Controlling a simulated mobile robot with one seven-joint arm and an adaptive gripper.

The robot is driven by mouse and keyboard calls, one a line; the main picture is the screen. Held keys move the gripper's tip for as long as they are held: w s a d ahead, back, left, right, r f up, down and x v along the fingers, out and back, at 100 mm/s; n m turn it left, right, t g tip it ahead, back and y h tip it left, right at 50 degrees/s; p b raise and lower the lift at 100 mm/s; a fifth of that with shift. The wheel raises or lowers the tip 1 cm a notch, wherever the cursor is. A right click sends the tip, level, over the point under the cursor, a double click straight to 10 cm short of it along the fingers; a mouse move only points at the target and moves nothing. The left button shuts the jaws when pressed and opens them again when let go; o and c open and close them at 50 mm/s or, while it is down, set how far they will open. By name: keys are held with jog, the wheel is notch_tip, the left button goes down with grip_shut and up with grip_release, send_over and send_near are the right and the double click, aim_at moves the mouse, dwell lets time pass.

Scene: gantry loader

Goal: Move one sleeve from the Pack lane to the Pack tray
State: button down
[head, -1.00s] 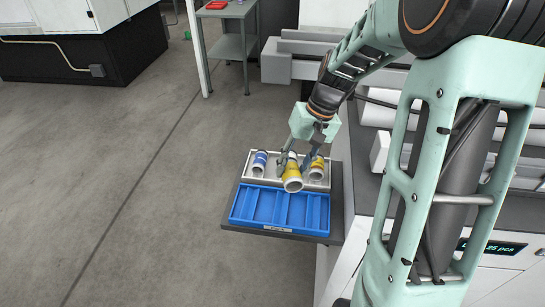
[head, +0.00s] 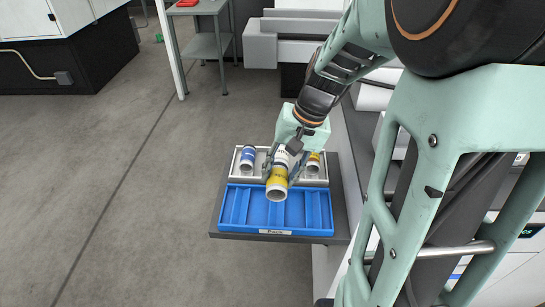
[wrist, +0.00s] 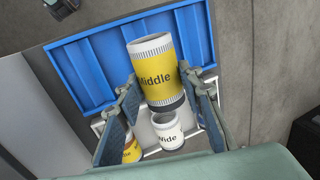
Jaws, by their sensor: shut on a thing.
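My gripper (head: 283,160) is shut on a yellow and white sleeve (head: 277,181) with an open end. In the wrist view this sleeve (wrist: 160,75) reads "Middle" and lies between my two fingers. It is tilted, its open end over the rear part of the blue Pack tray (head: 276,231). The tray has several empty slots. Behind it is a grey holder (head: 235,165) with a blue-banded sleeve (head: 247,158) at left and a yellow sleeve (head: 313,162) at right. The wrist view also shows a white sleeve reading "Wide" (wrist: 167,130) in the holder. No Pack lane label is readable.
Both trays sit on a dark shelf (head: 341,215) beside a white machine at the right. A grey side table (head: 207,45) with a red item stands at the back. The floor to the left is clear.

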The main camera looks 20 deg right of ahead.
notch_tip(320, 180, down, 8)
jog(key=b, duration=0.5)
jog(key=shift+r, duration=0.15)
jog(key=c, duration=1.2)
grip_release()
jog(key=shift+c, duration=0.2)
jog(key=shift+r, duration=0.1)
jog(key=a+p+v, duration=0.1)
jog(key=p+v, duration=0.3)
jog(key=v, duration=1.3)
jog(key=shift+w+a+r+p, duration=0.25)
jog(key=shift+r+p, duration=0.15)
jog(key=shift+r, duration=0.15)
